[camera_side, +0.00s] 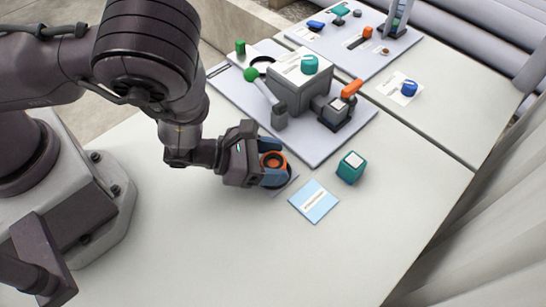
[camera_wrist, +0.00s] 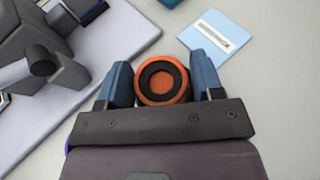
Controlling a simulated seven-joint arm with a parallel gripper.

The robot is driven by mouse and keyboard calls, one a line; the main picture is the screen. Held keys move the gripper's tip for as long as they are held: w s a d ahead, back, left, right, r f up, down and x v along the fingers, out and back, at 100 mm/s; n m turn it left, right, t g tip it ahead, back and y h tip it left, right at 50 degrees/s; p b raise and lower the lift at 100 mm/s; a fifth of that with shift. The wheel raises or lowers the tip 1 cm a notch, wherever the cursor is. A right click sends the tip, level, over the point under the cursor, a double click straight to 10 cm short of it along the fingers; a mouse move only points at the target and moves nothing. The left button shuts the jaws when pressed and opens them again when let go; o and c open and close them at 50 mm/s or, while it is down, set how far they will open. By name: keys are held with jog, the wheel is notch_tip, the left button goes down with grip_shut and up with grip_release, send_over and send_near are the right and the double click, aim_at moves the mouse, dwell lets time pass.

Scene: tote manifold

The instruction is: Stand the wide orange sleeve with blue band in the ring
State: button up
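The orange sleeve (camera_side: 272,161) stands upright low over the table, between the blue fingers of my gripper (camera_side: 262,167). In the wrist view the sleeve (camera_wrist: 162,83) shows from above as an orange rim with a dark circle inside it. The fingers of my gripper (camera_wrist: 163,80) lie on both sides of it, very close. I cannot tell whether they press on it. Its blue band is not visible behind the fingers. A black ring (camera_side: 262,66) lies on the board at the far left of the grey fixture.
A light blue labelled card (camera_side: 314,202) and a teal block (camera_side: 351,167) are right of my gripper.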

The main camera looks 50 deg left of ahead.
jog(key=o, duration=0.3)
jog(key=v, duration=0.7)
jog(key=shift+r, duration=0.1)
jog(key=w+a+r+n+g+y, duration=0.1)
jog(key=w+a+r+n+y, duration=0.25)
jog(key=r+n, duration=0.7)
jog(key=w+a+r+n+g+y, duration=0.1)
jog(key=w+a+r+n+y, duration=0.4)
jog(key=n, duration=1.1)
jog(key=s+a+r+n+g, duration=0.1)
jog(key=s+a+r+n, duration=0.2)
jog(key=s+r+n, duration=0.4)
jog(key=s+a+r+n+g, duration=0.2)
jog(key=s+a+r+n, duration=0.2)
jog(key=s+r+n, duration=0.3)
jog(key=s+n, duration=0.2)
jog(key=s, duration=0.1)
jog(key=shift+a+r+n, duration=0.3)
jog(key=shift+a+n, duration=0.05)
